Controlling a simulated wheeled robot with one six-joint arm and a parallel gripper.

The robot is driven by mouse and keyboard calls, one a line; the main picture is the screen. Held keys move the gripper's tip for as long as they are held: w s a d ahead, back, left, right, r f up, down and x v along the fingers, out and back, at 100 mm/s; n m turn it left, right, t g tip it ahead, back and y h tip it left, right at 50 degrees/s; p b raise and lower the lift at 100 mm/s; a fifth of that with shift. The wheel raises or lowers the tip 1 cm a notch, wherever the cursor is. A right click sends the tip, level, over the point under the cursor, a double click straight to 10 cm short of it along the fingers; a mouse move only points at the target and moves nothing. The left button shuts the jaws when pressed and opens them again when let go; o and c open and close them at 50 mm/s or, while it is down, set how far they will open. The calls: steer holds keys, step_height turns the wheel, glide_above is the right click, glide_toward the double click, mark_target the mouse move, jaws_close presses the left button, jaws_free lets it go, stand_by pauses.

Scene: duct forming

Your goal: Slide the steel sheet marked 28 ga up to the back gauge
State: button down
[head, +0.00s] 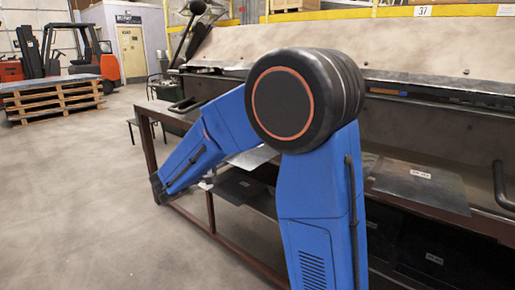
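A dark steel sheet (425,189) with a small white label lies at the right on the bench, partly over its front edge. The labels are too small to read, so I cannot tell which sheet is 28 ga. My blue arm bends down to the left over the bench's left end. My gripper's fingers cannot be made out near the arm's lower end. I cannot pick out the back gauge with certainty.
The long machine (430,50) runs along the back of the bench. A bent dark handle (501,186) stands at the right. A pallet stack (55,99) and an orange forklift (108,66) stand far left; floor between is clear.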

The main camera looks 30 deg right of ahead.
steer(key=v, duration=0.9)
stand_by(0.4)
